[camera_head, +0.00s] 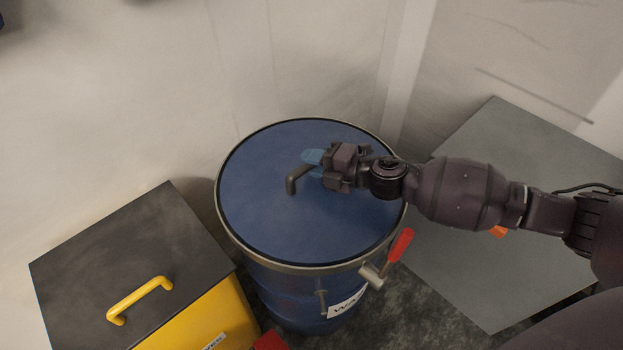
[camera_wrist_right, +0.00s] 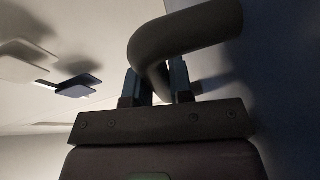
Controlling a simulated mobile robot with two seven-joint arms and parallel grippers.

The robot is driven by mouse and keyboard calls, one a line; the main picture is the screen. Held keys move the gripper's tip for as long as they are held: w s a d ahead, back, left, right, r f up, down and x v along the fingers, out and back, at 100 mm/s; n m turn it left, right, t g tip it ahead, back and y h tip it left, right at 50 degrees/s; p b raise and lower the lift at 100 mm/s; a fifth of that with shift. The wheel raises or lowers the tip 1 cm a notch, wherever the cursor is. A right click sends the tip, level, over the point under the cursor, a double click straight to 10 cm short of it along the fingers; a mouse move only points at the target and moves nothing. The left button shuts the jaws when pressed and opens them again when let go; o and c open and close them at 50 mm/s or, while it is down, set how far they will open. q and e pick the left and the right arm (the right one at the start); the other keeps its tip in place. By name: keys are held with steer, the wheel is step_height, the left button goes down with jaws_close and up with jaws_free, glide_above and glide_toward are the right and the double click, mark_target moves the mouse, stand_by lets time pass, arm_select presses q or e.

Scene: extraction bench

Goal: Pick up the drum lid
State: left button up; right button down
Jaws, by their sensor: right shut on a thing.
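The drum lid (camera_head: 265,220) is a round blue disc with a metal rim, lying flat on top of the blue drum (camera_head: 285,297). A dark bar handle (camera_head: 293,182) stands up from the lid's middle. My right gripper (camera_head: 316,170) is over the lid and shut on the handle. In the right wrist view, the curved handle (camera_wrist_right: 185,35) passes between the two fingers of the right gripper (camera_wrist_right: 158,88). The gripper hides part of the handle in the head view. My left gripper is not in view.
A red-handled clamp lever (camera_head: 400,245) sticks out at the drum's front right. A yellow box with a black lid (camera_head: 190,235) and yellow handle (camera_head: 140,298) stands at left. A grey surface (camera_head: 450,270) lies at right. A wall is close behind the drum.

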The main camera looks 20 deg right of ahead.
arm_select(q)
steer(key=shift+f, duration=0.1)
arm_select(e)
steer(key=shift+r, duration=0.1)
stand_by(0.3)
steer(key=shift+w+r, duration=0.1)
steer(key=shift+r, duration=0.35)
step_height(320, 180, up, 5)
steer(key=shift+w+f+p, duration=0.1)
steer(key=shift+p, duration=1.05)
arm_select(q)
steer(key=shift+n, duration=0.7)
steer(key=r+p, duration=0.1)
steer(key=p, duration=0.1)
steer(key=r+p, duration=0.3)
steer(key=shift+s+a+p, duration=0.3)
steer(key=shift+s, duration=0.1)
arm_select(e)
step_height(320, 180, up, 14)
steer(key=shift+r, duration=0.25)
